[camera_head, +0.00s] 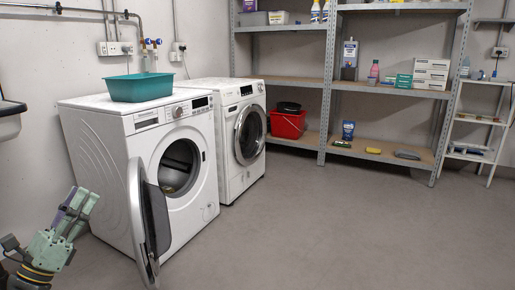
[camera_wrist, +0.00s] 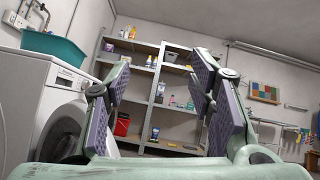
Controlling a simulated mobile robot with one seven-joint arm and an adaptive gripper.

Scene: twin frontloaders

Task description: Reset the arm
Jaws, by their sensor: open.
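My gripper (camera_head: 78,212) is at the lower left in the head view, left of the near washing machine, with its fingers pointing up. The wrist view shows its two fingers (camera_wrist: 160,105) spread wide apart with nothing between them, so it is open and empty. The rest of my arm is mostly outside the head view.
The near washer (camera_head: 108,172) has its round door (camera_head: 150,220) swung open toward the front. A teal basin (camera_head: 140,87) stands on its top. A second frontloader (camera_head: 226,167) is shut beside it. A shelf rack (camera_head: 328,85) and red bucket (camera_head: 288,125) stand behind. The floor (camera_head: 340,235) is clear.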

